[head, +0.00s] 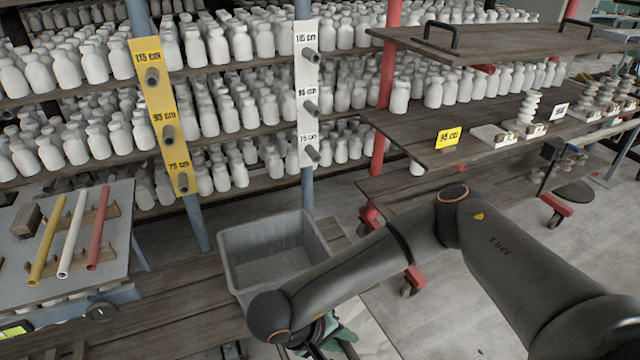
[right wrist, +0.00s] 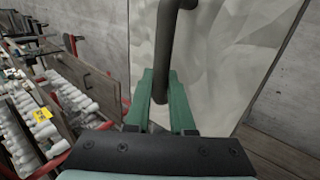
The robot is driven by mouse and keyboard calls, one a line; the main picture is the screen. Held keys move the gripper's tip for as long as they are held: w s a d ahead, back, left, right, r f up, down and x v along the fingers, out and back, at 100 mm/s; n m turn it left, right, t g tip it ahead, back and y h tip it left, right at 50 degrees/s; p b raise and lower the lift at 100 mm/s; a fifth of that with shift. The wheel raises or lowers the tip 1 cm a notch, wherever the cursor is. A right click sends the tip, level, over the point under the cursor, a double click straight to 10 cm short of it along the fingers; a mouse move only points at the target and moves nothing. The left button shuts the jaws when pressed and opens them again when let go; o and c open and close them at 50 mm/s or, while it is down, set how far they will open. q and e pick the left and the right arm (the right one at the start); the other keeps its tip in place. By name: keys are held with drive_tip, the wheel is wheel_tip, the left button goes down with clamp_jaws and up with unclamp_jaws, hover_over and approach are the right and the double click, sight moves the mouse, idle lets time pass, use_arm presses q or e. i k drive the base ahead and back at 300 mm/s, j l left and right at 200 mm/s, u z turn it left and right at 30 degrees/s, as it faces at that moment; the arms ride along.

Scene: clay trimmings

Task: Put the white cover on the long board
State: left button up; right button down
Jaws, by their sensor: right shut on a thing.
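In the right wrist view a pale, whitish panel (right wrist: 222,60), which looks like the white cover, fills the middle and right. A dark bar handle (right wrist: 166,40) stands out from it. My right gripper (right wrist: 163,95) has its green fingers shut on this handle. In the head view the gripper is mostly hidden beneath my right arm at the bottom, with a pale sheet (head: 372,338) beside it. A long wooden board (head: 500,42) with two black handles lies on top of the red-framed cart; I cannot tell whether it is the task's board. My left gripper is out of view.
A grey bin (head: 272,250) stands on the slatted bench left of my right forearm. Yellow, white and red tubes lie on a panel (head: 105,205) at left. Shelves of white bottles fill the back. The cart's middle shelf (head: 440,155) carries bottles and small stacked pieces.

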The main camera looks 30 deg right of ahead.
sight(517, 39)
drive_tip(key=l+z, duration=0.1)
drive_tip(key=l, duration=0.95)
drive_tip(key=l+z, duration=0.1)
drive_tip(key=l, duration=0.9)
drive_tip(key=i+l, duration=0.1)
drive_tip(key=l, duration=0.95)
drive_tip(key=z, duration=0.05)
